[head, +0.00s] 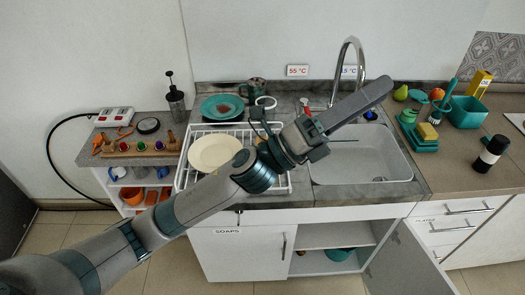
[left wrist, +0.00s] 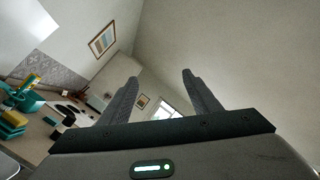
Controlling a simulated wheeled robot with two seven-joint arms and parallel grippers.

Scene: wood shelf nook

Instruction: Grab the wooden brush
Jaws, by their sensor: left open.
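I cannot make out a wooden brush for certain in either view. A teal stick-like handle (head: 448,93) stands at the right counter; its lower end is hard to make out. My left arm reaches across the middle of the head view, over the dish rack and sink. My left gripper (head: 382,90) is seen edge-on above the sink, pointing up and right. In the left wrist view its two fingers (left wrist: 160,80) are apart with nothing between them. My right gripper is not in view.
The sink (head: 375,165) has a tall faucet (head: 361,62). Teal containers (head: 468,113), sponges and fruit crowd the right counter, near a dark bottle (head: 491,154). A cabinet door (head: 408,262) hangs open below.

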